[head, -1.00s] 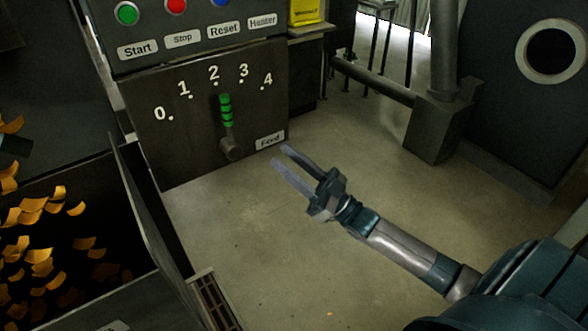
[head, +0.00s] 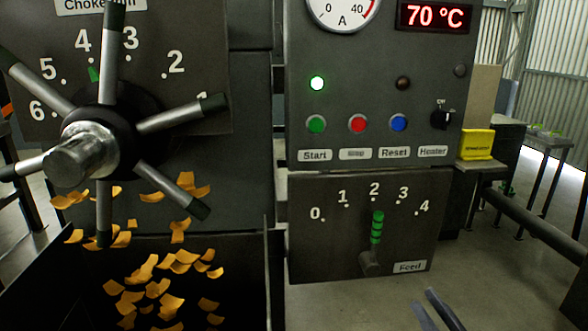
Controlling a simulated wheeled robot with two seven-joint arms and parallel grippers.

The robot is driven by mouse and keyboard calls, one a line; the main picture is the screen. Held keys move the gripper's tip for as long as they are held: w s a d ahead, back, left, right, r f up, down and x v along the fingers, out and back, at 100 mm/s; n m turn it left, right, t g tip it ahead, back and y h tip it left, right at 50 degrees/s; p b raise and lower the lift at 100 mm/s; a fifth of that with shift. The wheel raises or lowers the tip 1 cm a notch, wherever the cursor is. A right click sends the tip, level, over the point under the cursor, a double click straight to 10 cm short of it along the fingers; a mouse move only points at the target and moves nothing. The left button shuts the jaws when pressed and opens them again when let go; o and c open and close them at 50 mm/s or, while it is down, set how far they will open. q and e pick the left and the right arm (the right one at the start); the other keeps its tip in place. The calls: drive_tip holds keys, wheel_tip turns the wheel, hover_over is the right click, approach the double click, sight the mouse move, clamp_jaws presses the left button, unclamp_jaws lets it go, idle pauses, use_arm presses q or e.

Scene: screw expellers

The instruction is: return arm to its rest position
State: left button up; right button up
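My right gripper (head: 437,312) shows at the bottom edge, right of centre. Only its two fingers are in view, spread apart with nothing between them; the rest of the arm is out of frame. The fingers are apart from the feed lever (head: 376,240), which stands up and to their left. The lever has a green banded handle and points at about 2 on the feed panel (head: 320,250). My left gripper is not in view.
A large spoked choke wheel (head: 85,150) stands at the left, above an open bin with orange flakes (head: 150,290). The control panel (head: 360,100) has buttons, a gauge and a 70 °C display (head: 435,16). A yellow box (head: 476,144) sits at the right. Open floor (head: 500,280) lies lower right.

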wheel_tip(320, 180, down, 31)
drive_tip(key=s+a+m+g+h+p, duration=0.2)
drive_tip(key=m+g+h, duration=0.3)
drive_tip(key=h, duration=0.5)
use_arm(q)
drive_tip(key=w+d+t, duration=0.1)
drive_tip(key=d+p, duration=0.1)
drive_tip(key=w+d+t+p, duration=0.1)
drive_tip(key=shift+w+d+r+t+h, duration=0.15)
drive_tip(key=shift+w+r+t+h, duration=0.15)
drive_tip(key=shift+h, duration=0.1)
use_arm(e)
drive_tip(key=s+a+f+g+h, duration=0.1)
drive_tip(key=s+a+f+g, duration=0.4)
drive_tip(key=s+f, duration=0.7)
drive_tip(key=s+a+f+n+g+h, duration=0.1)
drive_tip(key=s+a+f+g, duration=0.4)
drive_tip(key=s+f, duration=0.8)
drive_tip(key=shift+s+a+f, duration=0.25)
drive_tip(key=shift+s+a, duration=0.05)
drive_tip(key=shift+a, duration=0.1)
